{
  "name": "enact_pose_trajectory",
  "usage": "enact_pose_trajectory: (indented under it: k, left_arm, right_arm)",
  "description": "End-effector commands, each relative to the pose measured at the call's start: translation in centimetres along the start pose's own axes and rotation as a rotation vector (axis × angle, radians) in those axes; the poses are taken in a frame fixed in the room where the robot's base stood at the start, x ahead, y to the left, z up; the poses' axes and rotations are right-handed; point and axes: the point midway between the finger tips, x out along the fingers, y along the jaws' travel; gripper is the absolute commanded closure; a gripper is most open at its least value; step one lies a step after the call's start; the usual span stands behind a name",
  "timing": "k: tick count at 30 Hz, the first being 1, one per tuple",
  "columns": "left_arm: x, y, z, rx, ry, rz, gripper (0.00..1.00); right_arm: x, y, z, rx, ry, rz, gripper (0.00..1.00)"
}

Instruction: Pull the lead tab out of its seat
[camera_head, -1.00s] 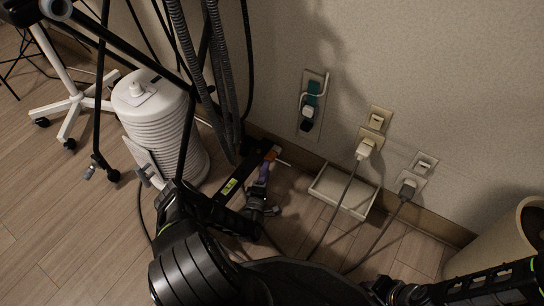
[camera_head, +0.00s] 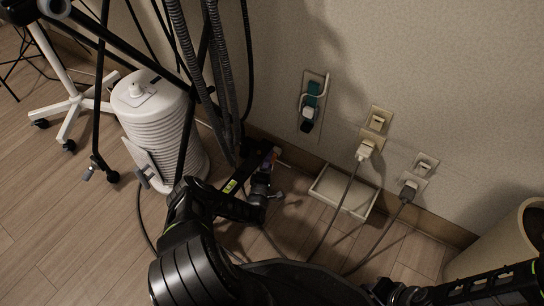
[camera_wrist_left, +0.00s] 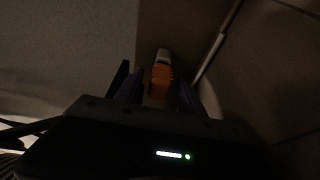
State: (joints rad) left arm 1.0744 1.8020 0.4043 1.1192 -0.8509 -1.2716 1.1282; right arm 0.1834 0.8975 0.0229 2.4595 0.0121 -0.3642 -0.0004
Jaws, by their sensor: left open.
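An orange piece with a pale grey end, which looks like the lead tab (camera_wrist_left: 161,76), shows between the two fingers of my left gripper (camera_wrist_left: 157,90) in the left wrist view. The fingers are open, one on each side of it; I cannot tell whether either touches it. In the head view my left gripper (camera_head: 268,167) is low beside the wall base, and only a small reddish-orange bit shows at its tip. The tab's seat is dark and cannot be made out. My right gripper (camera_head: 388,291) is partly in view at the bottom edge, its jaws unclear.
A white ribbed canister (camera_head: 160,125) stands at left, with dark hoses (camera_head: 222,70) hanging beside it. Corded plugs (camera_head: 365,150) sit in wall outlets. A shallow pale tray (camera_head: 343,192) lies on the floor by the wall. A beige bin (camera_head: 510,245) is at right.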

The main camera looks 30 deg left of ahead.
Motion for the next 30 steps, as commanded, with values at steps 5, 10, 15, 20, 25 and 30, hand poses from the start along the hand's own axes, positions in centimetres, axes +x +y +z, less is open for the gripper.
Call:
enact_pose_trajectory:
  k: [5,10,15,20,25,30]
  left_arm:
    - [-0.01,0.03,0.06,0.000,-0.002,0.000,0.54]
    - [-0.03,0.01,0.02,0.000,0.000,0.000,0.54]
    - [-0.02,0.02,0.01,0.000,0.000,0.000,0.54]
    - [-0.02,0.03,0.00,-0.001,0.000,0.000,0.54]
    - [-0.02,0.03,0.00,0.000,0.000,0.000,0.64]
    - [-0.02,0.02,0.00,0.000,0.000,0.000,0.78]
  right_arm:
    - [0.00,0.00,0.01,0.000,0.000,0.000,0.64]
    - [0.00,0.00,0.01,0.000,0.000,0.000,0.64]
    - [0.00,0.00,0.00,0.000,0.000,0.000,0.64]
    - [0.00,0.00,0.00,0.000,0.000,0.000,0.64]
    - [0.00,0.00,0.00,0.000,0.000,0.000,0.64]
    - [0.00,0.00,0.00,0.000,0.000,0.000,0.64]
